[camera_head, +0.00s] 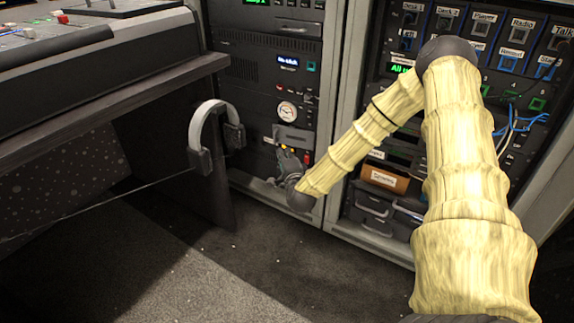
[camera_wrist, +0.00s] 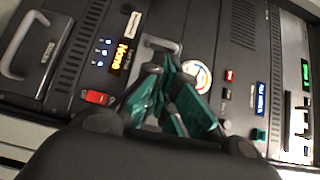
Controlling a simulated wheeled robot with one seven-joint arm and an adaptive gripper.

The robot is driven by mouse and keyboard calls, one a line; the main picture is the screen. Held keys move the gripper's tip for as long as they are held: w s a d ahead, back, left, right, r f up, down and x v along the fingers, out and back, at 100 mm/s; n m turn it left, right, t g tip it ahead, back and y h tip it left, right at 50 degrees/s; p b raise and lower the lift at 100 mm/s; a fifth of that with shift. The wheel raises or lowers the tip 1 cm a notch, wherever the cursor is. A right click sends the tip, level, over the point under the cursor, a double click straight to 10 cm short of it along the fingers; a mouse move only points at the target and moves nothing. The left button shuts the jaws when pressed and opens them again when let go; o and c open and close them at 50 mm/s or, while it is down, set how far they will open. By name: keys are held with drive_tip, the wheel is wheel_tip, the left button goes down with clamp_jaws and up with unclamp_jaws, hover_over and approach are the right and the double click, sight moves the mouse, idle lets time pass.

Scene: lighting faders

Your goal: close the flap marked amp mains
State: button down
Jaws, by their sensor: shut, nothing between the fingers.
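A grey flap-like plate (camera_head: 293,136) sits on the rack's lower panel, just below a round gauge (camera_head: 287,111). I cannot read an amp mains marking on it. My gripper (camera_head: 284,160) is shut and empty, low in front of this panel and just below the plate. In the wrist view my gripper's green-tinted fingers (camera_wrist: 165,78) point at the panel, near a grey bracket-like piece (camera_wrist: 160,43) that may be the same flap. I cannot tell whether they touch it. The fingers and wrist hide part of the panel.
Headphones (camera_head: 208,135) hang at the desk's edge on the left. A second rack (camera_head: 383,180) with drawers stands right. The carpet (camera_head: 190,250) is clear.

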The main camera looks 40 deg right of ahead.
sight(291, 140)
drive_tip(key=b+x, duration=0.3)
drive_tip(key=x, duration=0.4)
drive_tip(key=shift+w, duration=0.2)
drive_tip(key=shift+d+r, duration=0.1)
